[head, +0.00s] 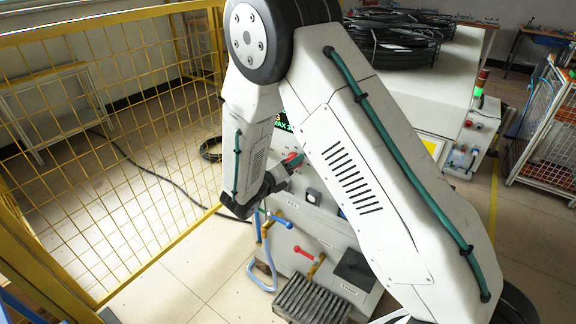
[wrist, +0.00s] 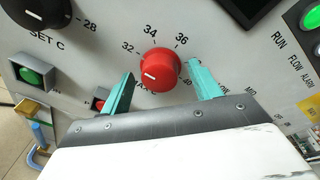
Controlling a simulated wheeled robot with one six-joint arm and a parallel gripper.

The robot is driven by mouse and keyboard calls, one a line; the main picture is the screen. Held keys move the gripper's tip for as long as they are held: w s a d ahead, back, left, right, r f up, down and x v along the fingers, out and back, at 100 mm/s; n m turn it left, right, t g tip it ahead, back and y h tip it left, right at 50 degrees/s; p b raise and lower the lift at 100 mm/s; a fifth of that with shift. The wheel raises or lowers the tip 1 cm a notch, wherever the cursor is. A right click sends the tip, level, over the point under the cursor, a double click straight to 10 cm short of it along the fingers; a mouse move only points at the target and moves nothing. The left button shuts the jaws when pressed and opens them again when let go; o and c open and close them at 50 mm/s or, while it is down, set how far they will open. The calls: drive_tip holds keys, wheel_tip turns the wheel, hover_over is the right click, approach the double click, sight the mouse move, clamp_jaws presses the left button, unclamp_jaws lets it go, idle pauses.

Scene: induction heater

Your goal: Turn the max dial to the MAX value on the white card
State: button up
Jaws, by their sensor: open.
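The red dial (wrist: 161,68) is on the grey panel in the wrist view, with 32, 34 and 36 printed around its upper side. In the head view my gripper (head: 288,162) is at the panel, partly hidden by my arm. I cannot make out a white card in either view.
A black dial (wrist: 38,12) marked SET C and a green button (wrist: 29,75) are left of the red dial. A yellow mesh fence (head: 110,130) stands left of the machine.

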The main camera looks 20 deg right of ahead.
drive_tip(key=f+v, duration=0.1)
drive_tip(key=v, duration=0.6)
drive_tip(key=shift+s+a+r, duration=0.25)
drive_tip(key=shift+a+r, duration=0.1)
drive_tip(key=shift+r, duration=0.15)
drive_tip(key=s+d+r+m+g+y, duration=0.1)
drive_tip(key=s+d+r+m+g, duration=0.1)
drive_tip(key=s+d+m+g, duration=0.25)
drive_tip(key=s+d+r+m+g, duration=0.1)
drive_tip(key=s+r+m+g, duration=0.15)
drive_tip(key=s+m, duration=0.45)
drive_tip(key=s+d+r+m+g+y, duration=0.1)
drive_tip(key=s+d+r+m+g, duration=0.15)
drive_tip(key=s+m+g, duration=0.35)
drive_tip(key=s+d+r+m+t+y, duration=0.1)
drive_tip(key=s+r+m+t+y, duration=0.3)
drive_tip(key=s+r+m+y, duration=0.7)
drive_tip(key=shift+s+d+r+m+t, duration=0.25)
drive_tip(key=shift+s+r+m, duration=1.35)
drive_tip(key=shift+s+m, duration=1.15)
